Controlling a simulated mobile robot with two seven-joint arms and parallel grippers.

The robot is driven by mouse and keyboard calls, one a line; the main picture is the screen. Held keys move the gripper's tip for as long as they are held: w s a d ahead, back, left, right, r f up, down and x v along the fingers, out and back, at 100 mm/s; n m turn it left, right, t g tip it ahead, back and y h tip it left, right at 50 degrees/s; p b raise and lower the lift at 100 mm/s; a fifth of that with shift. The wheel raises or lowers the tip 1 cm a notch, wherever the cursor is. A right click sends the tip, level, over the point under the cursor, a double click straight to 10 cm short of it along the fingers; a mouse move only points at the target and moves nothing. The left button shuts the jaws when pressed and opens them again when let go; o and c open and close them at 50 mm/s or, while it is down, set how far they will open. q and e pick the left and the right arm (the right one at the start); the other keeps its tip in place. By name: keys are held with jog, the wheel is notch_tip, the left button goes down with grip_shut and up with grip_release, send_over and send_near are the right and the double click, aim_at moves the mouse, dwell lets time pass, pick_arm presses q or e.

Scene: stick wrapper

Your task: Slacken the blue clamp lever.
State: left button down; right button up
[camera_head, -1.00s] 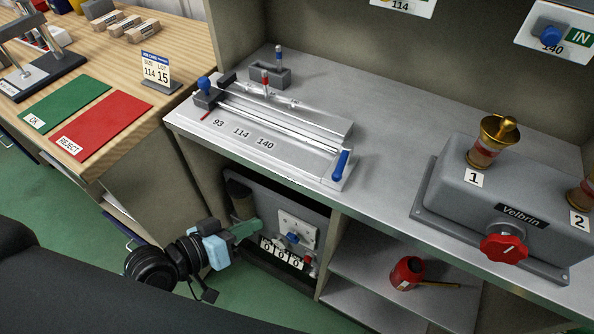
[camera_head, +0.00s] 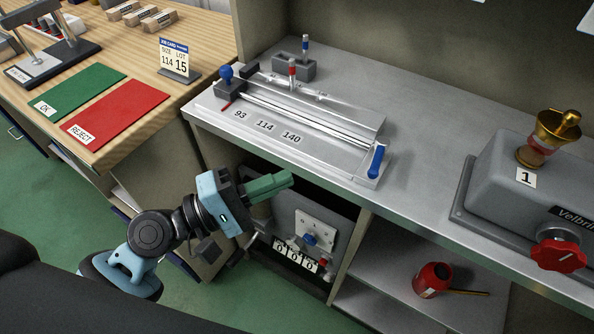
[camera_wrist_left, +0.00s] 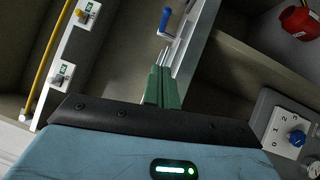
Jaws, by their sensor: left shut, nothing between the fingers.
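The blue clamp lever (camera_head: 376,160) stands tilted at the right end of the metal fixture (camera_head: 340,150) on the bench top. It also shows near the top of the left wrist view (camera_wrist_left: 165,20). My left gripper (camera_head: 287,181) has green fingers, shut with nothing between them. It is in front of the bench edge, to the left of the lever and apart from it. In the left wrist view the fingers (camera_wrist_left: 162,78) point up towards the fixture's end. My right gripper is in neither view.
A panel with a blue knob (camera_head: 310,239) is below the bench. A red can (camera_head: 432,279) lies on the shelf. A grey housing with a red knob (camera_head: 558,250) stands right.

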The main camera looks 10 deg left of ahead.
aim_at(321, 162)
pick_arm(q)
jog(key=p+x, duration=0.1)
jog(key=x, duration=0.3)
jog(key=p+x, duration=0.1)
jog(key=x, duration=0.3)
jog(key=shift+r, duration=0.25)
jog(key=d+p, duration=0.1)
jog(key=d, duration=0.2)
jog(key=shift+d+r+p, duration=0.1)
jog(key=shift+r+p, duration=0.15)
jog(key=shift+p, duration=0.1)
jog(key=shift+s+d, duration=0.15)
jog(key=shift+d, duration=0.4)
jog(key=shift+s+d+n+t+y+p, duration=0.1)
jog(key=shift+d+n+t+y+p, duration=0.1)
jog(key=shift+n+t+y+p, duration=0.3)
